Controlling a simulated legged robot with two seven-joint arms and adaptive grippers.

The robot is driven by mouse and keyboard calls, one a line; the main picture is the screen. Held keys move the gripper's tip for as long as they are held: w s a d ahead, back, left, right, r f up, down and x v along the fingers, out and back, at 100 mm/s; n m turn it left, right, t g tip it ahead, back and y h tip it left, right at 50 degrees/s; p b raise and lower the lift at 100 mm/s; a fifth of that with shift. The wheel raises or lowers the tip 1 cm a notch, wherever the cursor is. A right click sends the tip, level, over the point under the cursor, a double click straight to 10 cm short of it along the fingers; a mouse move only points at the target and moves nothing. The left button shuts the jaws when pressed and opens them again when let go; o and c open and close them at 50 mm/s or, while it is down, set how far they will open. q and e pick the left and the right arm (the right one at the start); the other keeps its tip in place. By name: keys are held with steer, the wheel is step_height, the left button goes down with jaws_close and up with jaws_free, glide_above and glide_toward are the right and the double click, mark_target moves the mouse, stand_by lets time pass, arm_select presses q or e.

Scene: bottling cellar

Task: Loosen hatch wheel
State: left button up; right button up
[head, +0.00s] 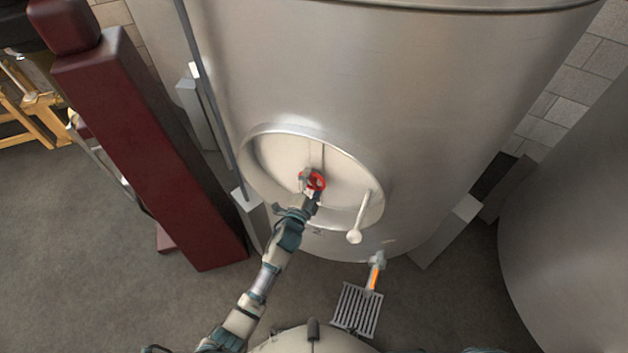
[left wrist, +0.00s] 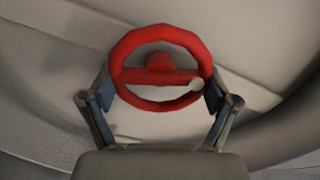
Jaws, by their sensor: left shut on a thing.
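The red hatch wheel (head: 320,181) is mounted on the round hatch door (head: 275,162) low on the steel tank. In the left wrist view the wheel (left wrist: 160,62) shows as a red ring with a crossbar, a central hub and a small pale knob at the right of the bar. My left gripper (head: 311,187) is at the wheel. In the left wrist view its two fingers (left wrist: 159,93) close on the rim from the left and right sides. In the head view the gripper hides part of the wheel. My right gripper is not in view.
A pale lever with a round end (head: 355,236) sticks out at the hatch's lower right. The tank (head: 400,90) stands on grey legs. A dark red post (head: 150,150) is on the left and another tank (head: 575,210) on the right. A grate (head: 356,309) lies in front.

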arm_select(q)
steer(key=shift+f+n, duration=0.3)
steer(key=shift+n, duration=0.4)
steer(key=shift+s+f, duration=0.1)
steer(key=o, duration=0.9)
steer(key=shift+a, duration=0.1)
steer(key=v, duration=1.1)
steer(key=shift+s+a, duration=0.2)
steer(key=shift+s, duration=0.15)
